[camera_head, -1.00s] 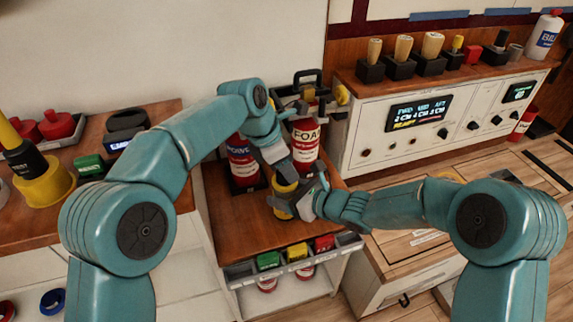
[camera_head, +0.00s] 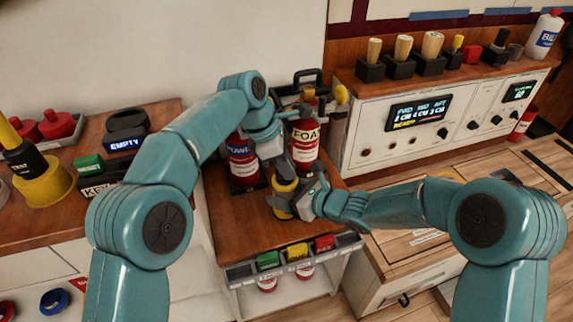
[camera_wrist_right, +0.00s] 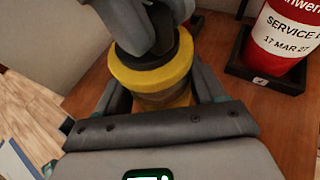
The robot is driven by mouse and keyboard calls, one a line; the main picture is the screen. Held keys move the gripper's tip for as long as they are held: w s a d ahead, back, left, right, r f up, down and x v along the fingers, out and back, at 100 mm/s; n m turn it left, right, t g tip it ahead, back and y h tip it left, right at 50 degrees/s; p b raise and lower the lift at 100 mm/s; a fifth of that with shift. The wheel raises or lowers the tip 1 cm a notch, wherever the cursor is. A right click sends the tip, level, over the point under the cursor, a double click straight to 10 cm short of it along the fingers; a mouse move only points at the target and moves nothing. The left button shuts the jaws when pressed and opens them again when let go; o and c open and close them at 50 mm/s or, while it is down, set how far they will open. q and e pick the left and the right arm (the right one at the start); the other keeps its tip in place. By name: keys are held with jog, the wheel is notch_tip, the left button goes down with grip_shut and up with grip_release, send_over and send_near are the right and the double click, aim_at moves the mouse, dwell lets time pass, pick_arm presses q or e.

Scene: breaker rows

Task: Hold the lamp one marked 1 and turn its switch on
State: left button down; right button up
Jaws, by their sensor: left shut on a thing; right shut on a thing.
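A yellow lamp (camera_head: 283,185) with a dark top stands on the wooden top of the middle cabinet. My right gripper (camera_head: 292,203) is shut around its yellow body from the right. In the right wrist view the lamp's yellow ring (camera_wrist_right: 150,75) and dark collar (camera_wrist_right: 183,45) show between the fingers. My left gripper (camera_head: 282,168) is above the lamp, pointing down, and is shut on its dark top; it also shows in the wrist view (camera_wrist_right: 150,30). The switch itself is mostly hidden by my left gripper. No number 1 is readable on the lamp.
Two red extinguishers, one marked FOAM (camera_head: 304,145) and one (camera_head: 242,160) to its left, stand close behind the lamp. A tray with green, yellow and red blocks (camera_head: 297,252) hangs at the cabinet's front. A white control panel (camera_head: 430,125) stands to the right.

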pick_arm(q)
jog(key=shift+m+g, duration=0.4)
jog(key=shift+m, duration=0.8)
jog(key=shift+r, duration=0.1)
